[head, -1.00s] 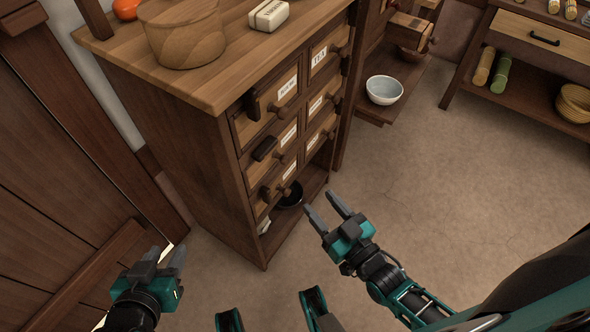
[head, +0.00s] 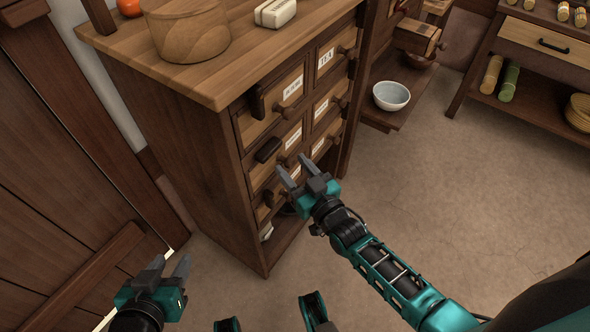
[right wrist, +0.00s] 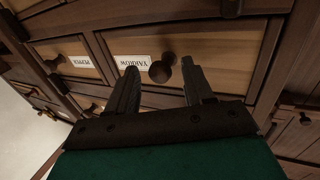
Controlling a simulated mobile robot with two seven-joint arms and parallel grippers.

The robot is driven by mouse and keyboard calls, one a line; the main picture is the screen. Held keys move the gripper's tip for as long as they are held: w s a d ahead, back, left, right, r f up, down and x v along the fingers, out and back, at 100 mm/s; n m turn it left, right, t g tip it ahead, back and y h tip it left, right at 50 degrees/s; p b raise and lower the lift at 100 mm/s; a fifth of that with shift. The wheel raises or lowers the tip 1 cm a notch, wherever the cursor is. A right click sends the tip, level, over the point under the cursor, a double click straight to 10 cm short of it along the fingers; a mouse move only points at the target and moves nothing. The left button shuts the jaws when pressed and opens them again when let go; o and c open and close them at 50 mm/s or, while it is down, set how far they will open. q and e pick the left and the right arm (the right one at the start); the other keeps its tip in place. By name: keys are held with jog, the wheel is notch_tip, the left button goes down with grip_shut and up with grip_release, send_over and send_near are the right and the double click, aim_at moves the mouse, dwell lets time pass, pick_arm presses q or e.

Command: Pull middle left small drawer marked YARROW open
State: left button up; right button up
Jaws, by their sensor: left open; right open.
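The YARROW drawer (head: 270,160) is the middle left one in the wooden cabinet; it looks shut. In the right wrist view its white label (right wrist: 132,64) reads YARROW upside down, beside a round dark knob (right wrist: 161,70). My right gripper (head: 292,166) is open in front of this drawer. In the right wrist view the knob appears between the fingertips (right wrist: 160,68); I cannot tell whether they reach around it, and nothing is gripped. In the head view the gripper partly hides the knob. My left gripper (head: 171,264) is open and empty, low at the left, away from the cabinet.
A dark block (head: 268,150) sits on the drawer's left side. Other small drawers with knobs surround it, including one labelled TEA (head: 328,60). A wooden tub (head: 188,35) stands on the cabinet top. A white bowl (head: 391,96) rests on a shelf at right. The floor in front is clear.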

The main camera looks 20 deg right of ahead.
jog(key=shift+c, duration=0.2)
grip_shut()
dwell(0.3)
